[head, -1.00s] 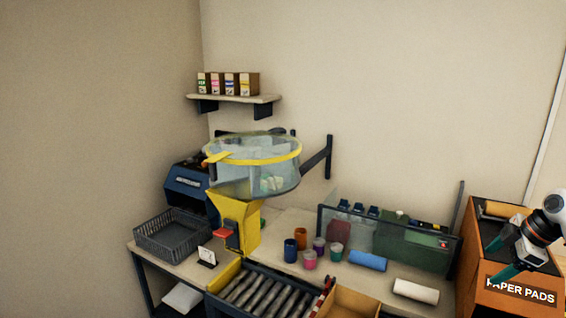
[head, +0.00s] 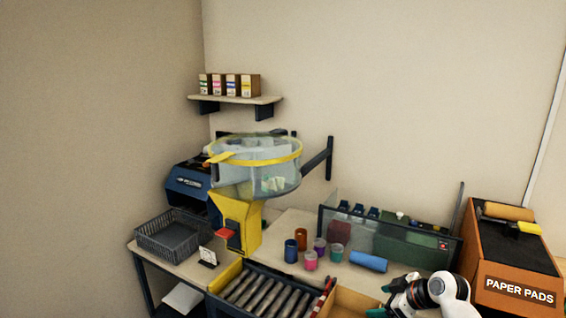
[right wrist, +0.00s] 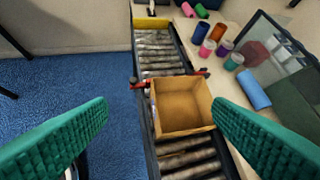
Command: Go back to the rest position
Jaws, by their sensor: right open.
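My right gripper (head: 382,300) is at the bottom right of the head view, over the worktable by the open cardboard carton (head: 352,303). In the right wrist view its two green ribbed fingers stand wide apart with nothing between them (right wrist: 160,103). Below and beyond them, the carton (right wrist: 180,104) sits on the roller conveyor (right wrist: 185,161), open and empty. My left gripper is not in view.
The paper pads box (head: 519,291) stands at the right with a tan roll (head: 508,211) on top. A grey basket (head: 172,238) is at the left.

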